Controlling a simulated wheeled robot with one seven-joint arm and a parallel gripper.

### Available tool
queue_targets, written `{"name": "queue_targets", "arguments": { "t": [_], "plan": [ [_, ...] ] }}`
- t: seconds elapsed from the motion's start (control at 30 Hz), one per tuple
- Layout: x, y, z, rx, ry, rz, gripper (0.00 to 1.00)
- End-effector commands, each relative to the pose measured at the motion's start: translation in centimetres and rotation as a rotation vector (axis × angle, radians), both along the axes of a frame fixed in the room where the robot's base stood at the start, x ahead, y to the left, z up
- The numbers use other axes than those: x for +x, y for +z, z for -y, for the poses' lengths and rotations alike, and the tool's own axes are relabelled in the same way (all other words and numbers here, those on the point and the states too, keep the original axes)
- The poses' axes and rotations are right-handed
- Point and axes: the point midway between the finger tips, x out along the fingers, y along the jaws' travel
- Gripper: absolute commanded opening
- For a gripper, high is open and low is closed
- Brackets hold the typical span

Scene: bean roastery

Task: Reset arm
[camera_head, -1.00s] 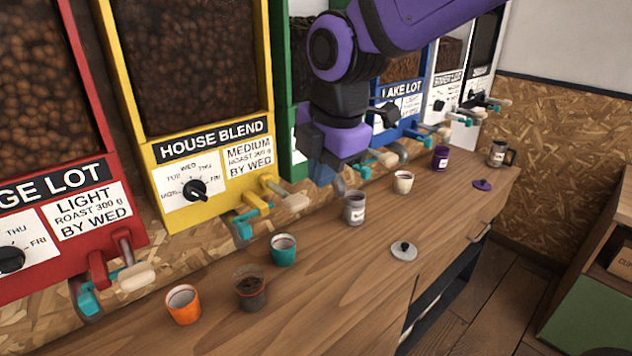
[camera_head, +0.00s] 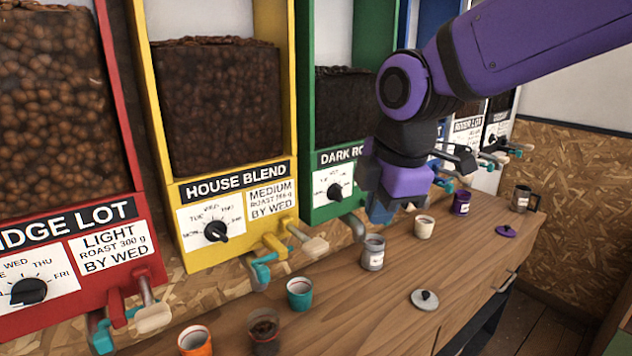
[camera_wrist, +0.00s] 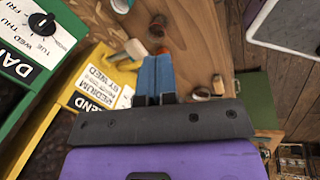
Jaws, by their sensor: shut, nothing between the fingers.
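My gripper (camera_head: 380,210) hangs from the purple arm above the back of the counter, in front of the green dark roast dispenser (camera_head: 335,165). In the wrist view its blue fingers (camera_wrist: 155,72) lie together, with nothing between them. In the head view the grey canister (camera_head: 373,253) and the cream cup (camera_head: 424,227) stand on the counter near and below the gripper, apart from it.
The wooden counter (camera_head: 350,325) also holds a teal cup (camera_head: 299,293), an orange cup (camera_head: 195,341), a dark glass (camera_head: 264,332), a grey lid (camera_head: 424,300), a purple canister (camera_head: 461,202), a purple lid (camera_head: 506,231) and a mug (camera_head: 521,198). Yellow (camera_head: 228,260) and red (camera_head: 85,310) dispensers line the wall.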

Motion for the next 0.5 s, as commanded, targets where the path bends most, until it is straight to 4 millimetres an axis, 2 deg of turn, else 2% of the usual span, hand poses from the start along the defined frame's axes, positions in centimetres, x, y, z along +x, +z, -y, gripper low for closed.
{"name": "queue_targets", "arguments": {
  "t": [0.03,0.2,0.4,0.5],
  "plan": [
    [-0.5,0.7,2.0,0.024,-0.124,0.013,0.0],
    [-3.1,2.3,8.2,0.138,-0.598,0.035,0.0],
    [-7.0,3.0,14.1,0.312,-1.136,0.056,0.0],
    [-9.0,3.0,16.4,0.4,-1.367,0.06,0.0]
  ]
}}
